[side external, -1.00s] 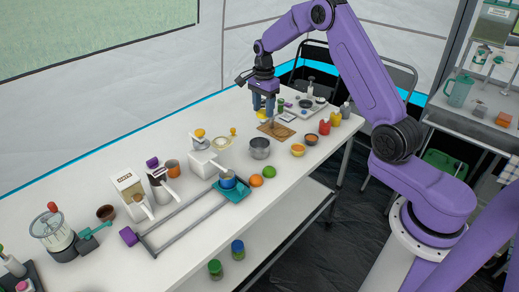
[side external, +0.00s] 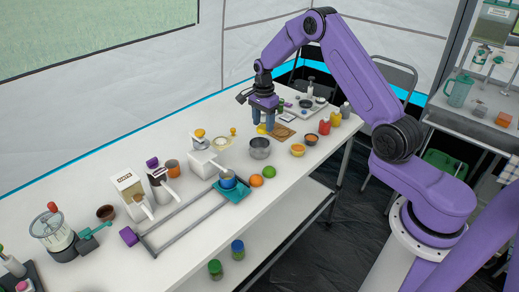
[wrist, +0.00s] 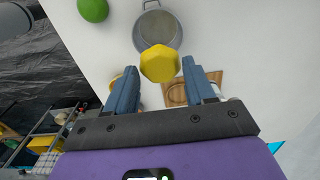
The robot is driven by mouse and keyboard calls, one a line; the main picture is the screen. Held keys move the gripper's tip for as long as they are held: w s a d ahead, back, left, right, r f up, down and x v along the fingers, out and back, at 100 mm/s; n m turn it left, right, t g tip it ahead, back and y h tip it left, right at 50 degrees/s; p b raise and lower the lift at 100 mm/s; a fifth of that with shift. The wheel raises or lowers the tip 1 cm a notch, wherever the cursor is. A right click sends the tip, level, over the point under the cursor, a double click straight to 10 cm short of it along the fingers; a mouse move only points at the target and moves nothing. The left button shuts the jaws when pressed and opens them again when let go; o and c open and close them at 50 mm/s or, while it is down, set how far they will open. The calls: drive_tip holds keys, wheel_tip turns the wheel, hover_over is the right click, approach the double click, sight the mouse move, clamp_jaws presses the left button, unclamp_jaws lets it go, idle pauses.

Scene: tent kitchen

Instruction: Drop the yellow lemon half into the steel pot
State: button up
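The yellow lemon half (side external: 262,128) is between the fingertips of my gripper (side external: 263,122) and clear of the steel pot. In the wrist view the lemon half (wrist: 160,63) fills the space between the two blue fingers of my gripper (wrist: 160,68), which are shut on it. The grey steel pot (side external: 260,149) stands on the white table, just nearer the camera than my gripper in the side view. In the wrist view the pot (wrist: 158,28) lies beyond the fingertips, its near rim partly hidden by the lemon half.
A wooden board (side external: 283,133) lies beside my gripper.

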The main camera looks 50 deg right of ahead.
drive_tip(key=o, duration=0.3)
wheel_tip(320, 180, up, 18)
drive_tip(key=shift+f, duration=0.25)
idle(0.3)
drive_tip(key=s+a+r+n, duration=0.2)
drive_tip(key=s+a+n, duration=1.35)
drive_tip(key=a, duration=0.25)
drive_tip(key=s+f+n, duration=0.1)
drive_tip(key=s+n, duration=0.4)
drive_tip(key=s, duration=0.3)
drive_tip(key=s+d+f+n, duration=0.1)
drive_tip(key=s+n, duration=0.4)
drive_tip(key=s, duration=0.4)
drive_tip(key=s+f+n, duration=0.2)
drive_tip(key=s+n, duration=0.3)
drive_tip(key=s, duration=0.3)
drive_tip(key=shift+s+d, duration=0.2)
drive_tip(key=shift+s, duration=0.15)
